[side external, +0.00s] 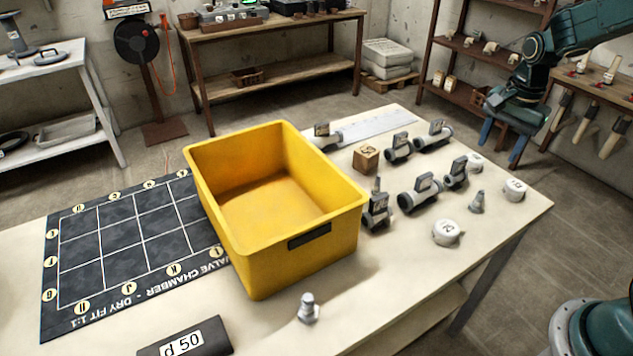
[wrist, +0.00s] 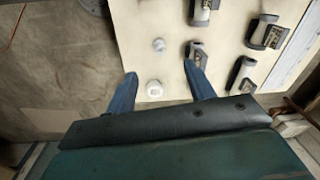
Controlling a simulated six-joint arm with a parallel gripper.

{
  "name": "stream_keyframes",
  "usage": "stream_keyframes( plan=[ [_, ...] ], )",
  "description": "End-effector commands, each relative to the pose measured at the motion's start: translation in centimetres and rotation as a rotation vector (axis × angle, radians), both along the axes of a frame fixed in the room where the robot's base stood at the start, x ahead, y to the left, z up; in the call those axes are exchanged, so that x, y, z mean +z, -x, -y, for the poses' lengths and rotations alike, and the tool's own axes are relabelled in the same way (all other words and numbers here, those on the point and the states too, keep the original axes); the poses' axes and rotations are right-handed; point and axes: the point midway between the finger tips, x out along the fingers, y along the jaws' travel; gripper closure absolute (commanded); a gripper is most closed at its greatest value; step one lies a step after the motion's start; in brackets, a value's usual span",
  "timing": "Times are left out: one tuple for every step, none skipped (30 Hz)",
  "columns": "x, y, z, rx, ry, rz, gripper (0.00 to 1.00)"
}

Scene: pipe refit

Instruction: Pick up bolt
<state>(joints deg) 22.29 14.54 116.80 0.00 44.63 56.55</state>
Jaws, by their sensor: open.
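A small grey bolt (side external: 308,308) stands upright on the table in front of the yellow crate. A second bolt-like grey piece (side external: 477,202) stands near the table's right side. My gripper (side external: 502,152) is open and empty, raised beyond the table's far right edge in the side view. In the wrist view its two blue fingers (wrist: 160,72) are spread. A round white cap (wrist: 154,90) shows between them, near the table edge. A small round grey piece (wrist: 158,45) shows just past the fingertips; I cannot tell surely which bolt-like piece it is.
The yellow crate (side external: 290,262) stands mid-table, empty as far as I see. Several tagged pipe fittings (side external: 420,190) and white caps (side external: 447,232) lie right of it. A dark grid mat (side external: 120,245) lies left.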

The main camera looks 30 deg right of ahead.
Motion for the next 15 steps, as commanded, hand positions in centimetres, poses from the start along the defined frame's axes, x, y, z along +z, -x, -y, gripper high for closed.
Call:
stream_keyframes(
  plan=[
    [-1.1, -0.3, 0.8, -0.046, -0.009, -0.016, 0.46],
    [-1.6, -0.4, 1.1, -0.071, -0.013, -0.023, 0.46],
    [-2.2, -0.6, 1.6, -0.104, -0.018, -0.032, 0.46],
    [-2.7, -0.7, 1.9, -0.126, -0.021, -0.038, 0.46],
    [-3.1, -0.8, 2.2, -0.145, -0.024, -0.043, 0.46],
    [-3.5, -0.9, 2.5, -0.168, -0.027, -0.048, 0.46],
    [-3.8, -1.0, 2.7, -0.183, -0.028, -0.051, 0.46],
    [-4.1, -1.0, 2.9, -0.195, -0.030, -0.054, 0.46],
    [-4.4, -1.1, 3.1, -0.209, -0.032, -0.058, 0.46],
    [-4.5, -1.1, 3.2, -0.217, -0.033, -0.060, 0.46],
    [-4.6, -1.1, 3.3, -0.222, -0.034, -0.061, 0.46],
    [-4.7, -1.1, 3.3, -0.227, -0.034, -0.062, 0.46],
    [-4.7, -1.2, 3.4, -0.229, -0.034, -0.062, 0.46],
    [-4.8, -1.2, 3.4, -0.230, -0.034, -0.062, 0.46],
    [-4.8, -1.2, 3.4, -0.231, -0.034, -0.062, 0.46]
  ],
)
